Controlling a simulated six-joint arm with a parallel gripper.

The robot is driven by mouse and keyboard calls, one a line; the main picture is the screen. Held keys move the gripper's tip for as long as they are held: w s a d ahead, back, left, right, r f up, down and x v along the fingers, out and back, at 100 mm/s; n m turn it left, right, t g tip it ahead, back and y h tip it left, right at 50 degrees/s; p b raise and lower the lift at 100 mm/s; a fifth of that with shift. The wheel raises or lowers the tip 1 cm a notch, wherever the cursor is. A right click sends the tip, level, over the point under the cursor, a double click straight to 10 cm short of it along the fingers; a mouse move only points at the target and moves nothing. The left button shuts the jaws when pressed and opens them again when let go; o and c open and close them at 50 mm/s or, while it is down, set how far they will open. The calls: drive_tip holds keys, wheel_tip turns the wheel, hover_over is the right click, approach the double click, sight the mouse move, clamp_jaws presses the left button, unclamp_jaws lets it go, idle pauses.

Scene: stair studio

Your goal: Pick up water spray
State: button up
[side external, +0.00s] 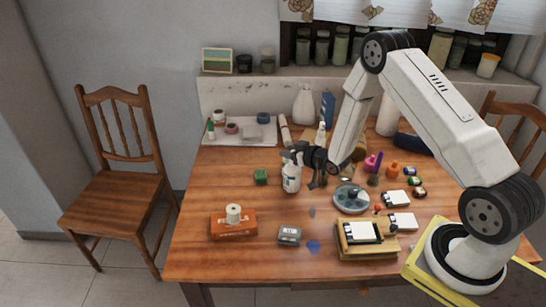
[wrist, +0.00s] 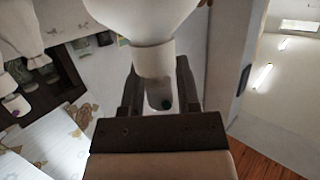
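The water spray, a white bottle with a label (side external: 291,178), appears upright on the table, left of my gripper (side external: 303,157). My dark gripper is at the bottle's top and hides part of its head in the side external view. In the wrist view, the white body and narrow neck (wrist: 153,60) appear upside down, and the neck is between the two fingers of my gripper (wrist: 158,85). Narrow gaps show lower down between the fingers; whether they press on the neck I cannot tell. Another pale bottle (side external: 321,134) stands behind my gripper.
A round grey dish (side external: 351,198) and a wooden box (side external: 366,238) lie to the right.

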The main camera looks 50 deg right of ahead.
clamp_jaws()
idle(1.1)
